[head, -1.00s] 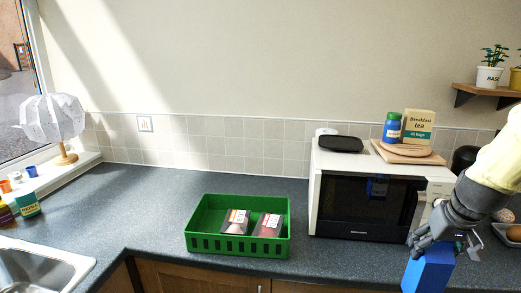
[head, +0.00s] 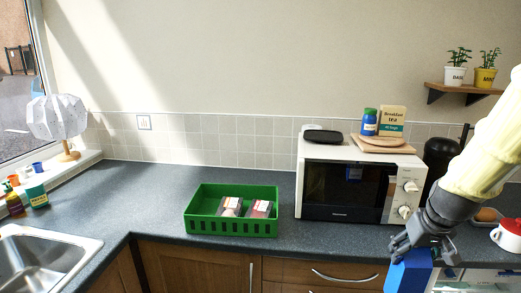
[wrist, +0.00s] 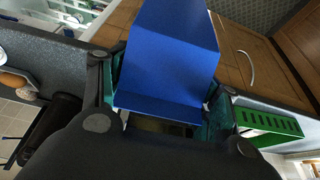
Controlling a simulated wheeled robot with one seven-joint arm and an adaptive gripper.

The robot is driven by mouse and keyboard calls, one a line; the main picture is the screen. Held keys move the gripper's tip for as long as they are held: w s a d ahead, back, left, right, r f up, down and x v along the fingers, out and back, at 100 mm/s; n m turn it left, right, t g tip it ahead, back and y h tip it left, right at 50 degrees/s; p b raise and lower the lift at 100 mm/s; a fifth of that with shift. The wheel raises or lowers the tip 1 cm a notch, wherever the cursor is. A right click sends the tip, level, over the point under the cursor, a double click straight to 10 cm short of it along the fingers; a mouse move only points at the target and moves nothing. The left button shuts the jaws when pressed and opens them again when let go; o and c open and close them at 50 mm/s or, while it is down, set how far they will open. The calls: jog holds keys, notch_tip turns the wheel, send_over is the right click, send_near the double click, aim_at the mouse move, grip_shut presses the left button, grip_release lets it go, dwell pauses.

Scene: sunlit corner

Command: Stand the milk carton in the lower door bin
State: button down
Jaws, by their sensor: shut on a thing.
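The milk carton (head: 409,273) is plain blue and hangs from my gripper (head: 408,245) at the lower right of the head view, in front of the counter edge. Its lower part is cut off by the picture's bottom edge. In the wrist view the carton (wrist: 172,62) fills the top middle, with my gripper's fingers (wrist: 165,95) closed on either side of it. A pale open unit with shelf-like parts (head: 462,280) shows at the bottom right of the head view. I cannot make out a lower door bin.
A red-lidded pot (head: 508,236) stands at the far right. Wooden cabinet fronts with handles (head: 345,277) lie below the counter.

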jog(key=w+a+f+n+y, duration=0.1)
jog(key=w+a+f+n, duration=0.1)
jog(key=a+f, duration=2.2)
jog(key=shift+w+a+f, duration=0.15)
jog(key=shift+a+f, duration=0.1)
jog(key=shift+f, duration=1.9)
